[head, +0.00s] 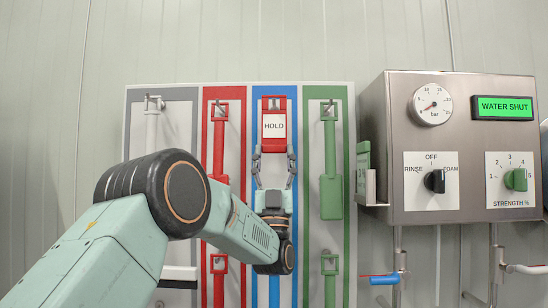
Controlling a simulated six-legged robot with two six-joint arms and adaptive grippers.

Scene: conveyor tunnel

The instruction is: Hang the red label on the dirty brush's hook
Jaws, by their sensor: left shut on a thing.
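A red label (274,146) with a white "HOLD" panel is upright in front of the top of the blue strip (289,235). My left gripper (274,151) is shut on its lower end from below. A hook (274,103) shows at the label's top opening; I cannot tell whether the label rests on it. A red brush (219,140) and a green brush (330,165) hang from hooks on the neighbouring strips. I cannot tell which brush is dirty. My right gripper is not in view.
The board (348,100) also has a grey strip at left with a white tool (152,130). A steel control box (379,115) juts out at right, with a holder of green labels (363,170) on its side. Pipes and a blue-handled valve (384,280) are below.

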